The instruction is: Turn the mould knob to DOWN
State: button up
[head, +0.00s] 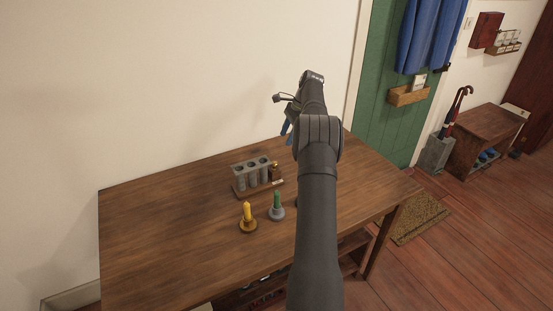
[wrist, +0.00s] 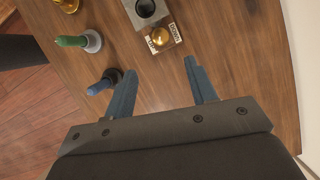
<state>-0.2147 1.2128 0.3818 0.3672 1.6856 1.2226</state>
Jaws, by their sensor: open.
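The brass mould knob (wrist: 161,38) sits on a small plate with lettered labels at the end of the grey mould (wrist: 146,10). One label seems to read DOWN, on the knob's right, and one UP, on its left. Which way the knob is turned I cannot tell. In the head view the knob (head: 275,168) stands at the right end of the mould rack (head: 240,181). My gripper (wrist: 160,68) is open and empty above the table, its fingertips just short of the knob in the wrist picture and apart from it. In the head view my arm mostly hides it.
On the wooden table (head: 160,230) stand a yellow candle (head: 247,212) in a brass holder and a green candle (head: 277,200) in a grey holder. A blue candle (wrist: 100,86) in a dark holder is close to my left finger in the wrist picture. The table's left part is clear.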

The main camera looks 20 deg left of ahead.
aim_at(274, 162)
jog(key=x, duration=1.1)
jog(key=shift+s+a+f, duration=0.1)
jog(key=c, duration=1)
jog(key=shift+n, duration=0.4)
jog(key=n, duration=0.1)
jog(key=n+g, duration=0.1)
jog(key=shift+w+a+n+h, duration=0.15)
jog(key=shift+w+n+h, duration=0.05)
jog(key=shift+n+h, duration=0.2)
jog(key=shift+a+n+g+h, duration=0.1)
jog(key=shift+n+g+h, duration=0.4)
jog(key=shift+n, duration=1.5)
